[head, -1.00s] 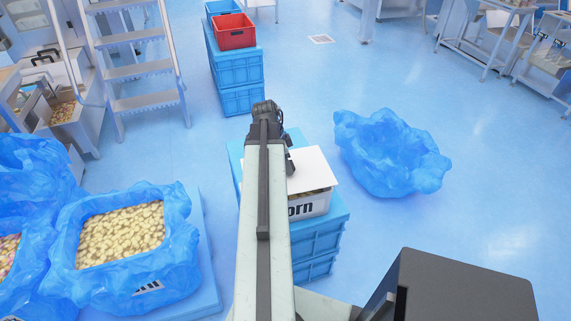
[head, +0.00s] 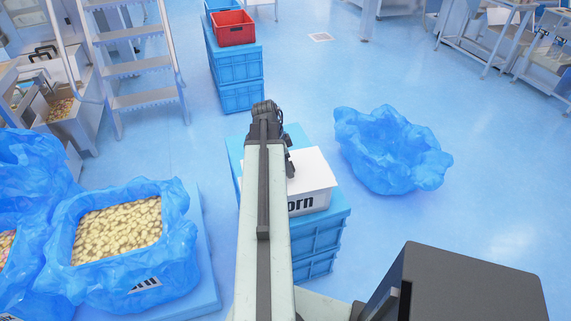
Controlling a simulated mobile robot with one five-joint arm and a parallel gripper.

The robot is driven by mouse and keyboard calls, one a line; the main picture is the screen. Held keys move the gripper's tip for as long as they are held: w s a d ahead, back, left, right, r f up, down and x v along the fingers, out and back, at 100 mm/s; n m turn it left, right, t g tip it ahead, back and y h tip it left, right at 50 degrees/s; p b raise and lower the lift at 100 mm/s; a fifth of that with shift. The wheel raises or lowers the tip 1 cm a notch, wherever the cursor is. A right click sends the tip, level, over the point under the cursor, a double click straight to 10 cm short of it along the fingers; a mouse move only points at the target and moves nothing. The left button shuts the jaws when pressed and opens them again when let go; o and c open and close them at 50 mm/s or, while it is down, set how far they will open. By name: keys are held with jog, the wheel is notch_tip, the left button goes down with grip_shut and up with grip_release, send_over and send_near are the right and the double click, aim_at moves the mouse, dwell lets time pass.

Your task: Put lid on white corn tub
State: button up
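The white corn tub (head: 322,199) stands on a stack of blue crates, with the black letters "orn" showing on its front. The white lid (head: 312,168) lies on top of it, and no gap shows along the visible front edge. My arm hides the left part of the tub and lid. My gripper (head: 290,168) is at the lid's left part, mostly hidden behind my arm. I cannot tell whether its fingers are open or shut, or whether they touch the lid.
The blue crates (head: 318,240) hold up the tub. A crumpled blue bag (head: 392,152) lies on the floor to the right. A blue-lined tub of pale snacks (head: 118,230) stands at left. A red crate (head: 235,31) tops a blue stack behind.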

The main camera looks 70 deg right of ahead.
jog(key=p+v, duration=0.7)
jog(key=v, duration=0.1)
jog(key=shift+s+p, duration=0.1)
jog(key=shift+p, duration=0.25)
jog(key=shift+f, duration=0.1)
